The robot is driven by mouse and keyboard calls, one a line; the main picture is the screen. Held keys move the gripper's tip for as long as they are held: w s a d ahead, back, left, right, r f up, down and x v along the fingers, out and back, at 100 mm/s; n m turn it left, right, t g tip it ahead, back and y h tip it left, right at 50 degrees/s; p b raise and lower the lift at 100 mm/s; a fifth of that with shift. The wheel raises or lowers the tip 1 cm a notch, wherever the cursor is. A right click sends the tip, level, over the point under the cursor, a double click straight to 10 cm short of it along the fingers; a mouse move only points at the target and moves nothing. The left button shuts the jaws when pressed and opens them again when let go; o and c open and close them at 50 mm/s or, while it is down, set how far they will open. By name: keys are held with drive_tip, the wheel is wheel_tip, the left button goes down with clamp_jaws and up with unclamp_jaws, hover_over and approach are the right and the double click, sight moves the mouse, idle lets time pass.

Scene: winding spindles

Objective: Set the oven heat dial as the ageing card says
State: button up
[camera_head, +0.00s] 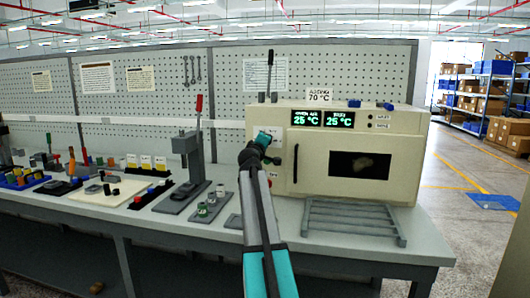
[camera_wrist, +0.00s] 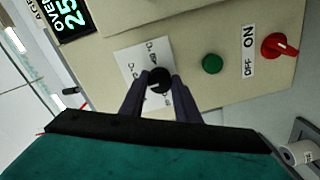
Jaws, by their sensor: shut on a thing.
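The oven (camera_head: 405,165) stands on the bench. A card (camera_head: 319,95) on its top reads 70 °C. Two green displays (camera_head: 323,118) on its front both read 25 °C. The black heat dial (camera_wrist: 158,78) sits on a white scale plate (camera_wrist: 133,62) in the wrist view, with a pale pointer line on it. The scale marks are too small to read. My gripper (camera_wrist: 159,92) is shut on the dial, one dark finger on each side. In the head view my gripper (camera_head: 267,137) is at the oven's left panel, and my arm hides part of it.
A green button (camera_wrist: 212,64) and a red ON/OFF switch (camera_wrist: 280,47) are beside the dial. A grey rack (camera_head: 352,220) stands in front of the oven. A press (camera_head: 188,150) and small parts stand on the bench to the left.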

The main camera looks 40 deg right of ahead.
drive_tip(key=shift+s+d+r+m+b, duration=0.1)
drive_tip(key=shift+m+b, duration=1.4)
drive_tip(key=shift+b, duration=0.1)
drive_tip(key=shift+d+m+b, duration=0.1)
drive_tip(key=shift+m+b, duration=1.4)
drive_tip(key=shift+b, duration=0.05)
drive_tip(key=o, duration=1)
drive_tip(key=shift+o, duration=0.2)
drive_tip(key=shift+a, duration=0.1)
drive_tip(key=shift+a, duration=0.15)
